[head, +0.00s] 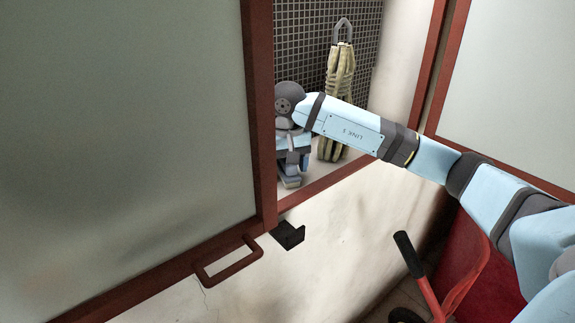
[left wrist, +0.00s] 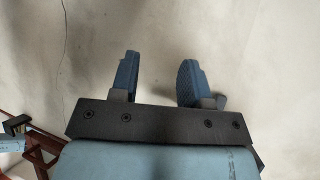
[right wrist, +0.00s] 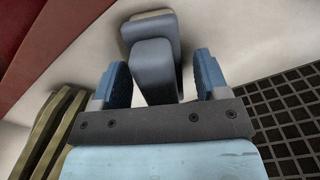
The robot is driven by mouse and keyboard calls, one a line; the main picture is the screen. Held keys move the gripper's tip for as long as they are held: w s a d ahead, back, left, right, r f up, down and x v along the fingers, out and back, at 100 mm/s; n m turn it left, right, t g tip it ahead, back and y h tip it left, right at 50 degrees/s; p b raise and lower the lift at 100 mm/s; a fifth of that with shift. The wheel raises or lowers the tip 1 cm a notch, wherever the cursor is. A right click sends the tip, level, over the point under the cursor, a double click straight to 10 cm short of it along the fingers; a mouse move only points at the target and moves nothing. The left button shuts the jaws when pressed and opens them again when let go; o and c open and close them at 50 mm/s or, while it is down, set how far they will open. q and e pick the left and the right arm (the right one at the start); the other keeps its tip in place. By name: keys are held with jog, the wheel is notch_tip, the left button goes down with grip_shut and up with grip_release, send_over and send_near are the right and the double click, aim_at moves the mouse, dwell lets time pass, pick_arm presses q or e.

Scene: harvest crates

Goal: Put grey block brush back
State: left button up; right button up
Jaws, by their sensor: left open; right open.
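The grey block brush (head: 290,182) sits low inside the recess behind the red frame, at the foot of my right gripper (head: 291,160). In the right wrist view, the brush (right wrist: 155,62) is a rounded grey block with a paler strip at its far end. It lies between the two blue fingers of my right gripper (right wrist: 160,75), which are open, with a gap on the right side. My left gripper (left wrist: 158,72) is open and empty, facing a pale wall. It does not show in the head view.
A yellowish looped bundle (head: 342,85) hangs on a hook against the dark grid panel (head: 305,50). A large frosted pane (head: 120,120) with a red frame and handle (head: 228,262) fills the left. A black bracket (head: 287,236) juts from the pale wall below.

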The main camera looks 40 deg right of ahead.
jog(key=shift+r, duration=0.4)
notch_tip(320, 180, up, 12)
jog(key=b, duration=0.1)
jog(key=shift+f+b, duration=0.25)
jog(key=shift+b, duration=0.1)
jog(key=shift+f, duration=0.1)
